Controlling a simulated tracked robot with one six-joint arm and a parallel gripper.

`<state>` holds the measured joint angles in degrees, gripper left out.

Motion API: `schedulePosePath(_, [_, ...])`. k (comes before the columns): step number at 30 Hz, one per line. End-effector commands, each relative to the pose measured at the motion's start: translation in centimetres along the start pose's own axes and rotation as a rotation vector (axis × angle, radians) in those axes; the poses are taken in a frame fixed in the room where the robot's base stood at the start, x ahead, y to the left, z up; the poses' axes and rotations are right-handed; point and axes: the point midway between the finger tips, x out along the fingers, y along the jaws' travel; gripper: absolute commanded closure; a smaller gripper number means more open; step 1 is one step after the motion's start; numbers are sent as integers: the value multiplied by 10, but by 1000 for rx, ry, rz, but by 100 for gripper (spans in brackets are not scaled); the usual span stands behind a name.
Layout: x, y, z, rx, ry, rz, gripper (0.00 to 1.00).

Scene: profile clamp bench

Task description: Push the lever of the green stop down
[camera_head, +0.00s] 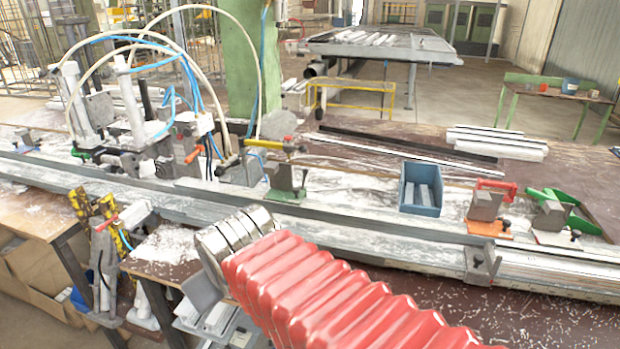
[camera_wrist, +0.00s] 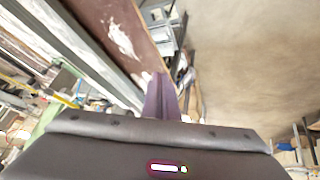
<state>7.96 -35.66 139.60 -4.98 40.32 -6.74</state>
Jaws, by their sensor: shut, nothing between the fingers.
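In the head view a stop with a green lever (camera_head: 565,196) stands at the far right of the bench. Its grey block (camera_head: 550,216) sits on a pale base, and the lever slopes from upper left down to the right. Another stop with a green base (camera_head: 286,195) stands mid-bench and carries a yellow lever (camera_head: 277,144). My gripper (camera_wrist: 160,77) is shut and empty in the wrist view, its purplish fingers over the bench edge and floor. In the head view my red-sleeved arm reaches to the lower left, well away from the green lever.
A stop with a red lever (camera_head: 496,187) stands just left of the green-levered one. A blue bin (camera_head: 420,190) and a long metal rail (camera_head: 350,225) lie between the stops. Hoses and clamps (camera_head: 130,120) crowd the left. The dark bench top (camera_head: 540,322) at lower right holds only shavings.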

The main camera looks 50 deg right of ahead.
Motion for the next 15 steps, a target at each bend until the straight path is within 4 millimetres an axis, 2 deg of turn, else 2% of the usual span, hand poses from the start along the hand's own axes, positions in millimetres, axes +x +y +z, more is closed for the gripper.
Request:
schedulePosePath(1, [8,17,-13,-14,19,36,100])
schedulePosePath(6, [30,74,-60,-103,108,160,100])
schedulePosePath(15, [67,175,-122,-298,229,348,100])
